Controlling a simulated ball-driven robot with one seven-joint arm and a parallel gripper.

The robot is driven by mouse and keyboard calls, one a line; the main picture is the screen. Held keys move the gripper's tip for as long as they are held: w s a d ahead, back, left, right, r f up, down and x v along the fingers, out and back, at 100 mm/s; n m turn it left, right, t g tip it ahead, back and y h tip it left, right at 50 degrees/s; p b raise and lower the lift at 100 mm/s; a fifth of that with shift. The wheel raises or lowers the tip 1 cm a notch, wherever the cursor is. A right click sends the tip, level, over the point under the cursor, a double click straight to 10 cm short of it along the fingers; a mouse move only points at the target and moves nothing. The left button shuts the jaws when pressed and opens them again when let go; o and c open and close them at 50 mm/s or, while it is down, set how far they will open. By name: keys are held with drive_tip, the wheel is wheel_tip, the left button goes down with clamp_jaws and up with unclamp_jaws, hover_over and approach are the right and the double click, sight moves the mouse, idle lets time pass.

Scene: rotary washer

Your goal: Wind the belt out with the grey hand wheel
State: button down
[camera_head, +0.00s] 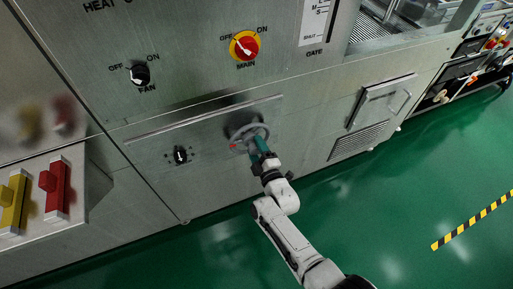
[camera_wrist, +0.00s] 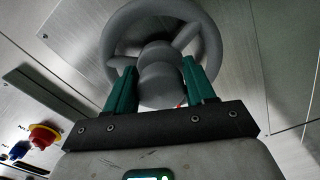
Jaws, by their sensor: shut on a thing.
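The grey hand wheel (camera_head: 249,128) is mounted on the front of the steel machine, below a long horizontal slot or ledge. In the wrist view the wheel's round rim (camera_wrist: 113,42) and spokes fill the upper middle. My gripper (camera_head: 259,147) reaches the wheel from the lower right in the head view. Its green fingers stand on either side of a rounded grey knob-like part of the wheel (camera_wrist: 159,75) in the wrist view (camera_wrist: 160,88), shut on it. A small red mark shows at the wheel's lower left. No belt can be made out.
A small black knob (camera_head: 180,155) sits left of the wheel. The FAN switch (camera_head: 139,74) and red-yellow MAIN switch (camera_head: 245,46) are above. Red (camera_head: 56,190) and yellow (camera_head: 13,203) handles stand at left. A handled panel (camera_head: 382,100) is at right. Green floor is clear below.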

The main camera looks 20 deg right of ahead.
drive_tip(key=shift+f, duration=0.1)
idle(0.3)
drive_tip(key=shift+c, duration=2.4)
unclamp_jaws()
drive_tip(key=shift+s, duration=0.15)
drive_tip(key=s+p, duration=0.3)
drive_tip(key=s, duration=0.7)
drive_tip(key=shift+s, duration=0.3)
drive_tip(key=s+d+r+m+g, duration=0.2)
drive_tip(key=s+r+m+g, duration=0.1)
drive_tip(key=s, duration=0.6)
drive_tip(key=s+d+r+m+g, duration=0.3)
drive_tip(key=s+m+g, duration=0.3)
drive_tip(key=s+g, duration=0.2)
drive_tip(key=s+d+r+m+g, duration=0.2)
drive_tip(key=s+m+g, duration=0.2)
drive_tip(key=s, duration=0.7)
drive_tip(key=shift+d+r+m+g, duration=0.15)
drive_tip(key=shift+r+m+g, duration=0.25)
drive_tip(key=shift+g, duration=0.6)
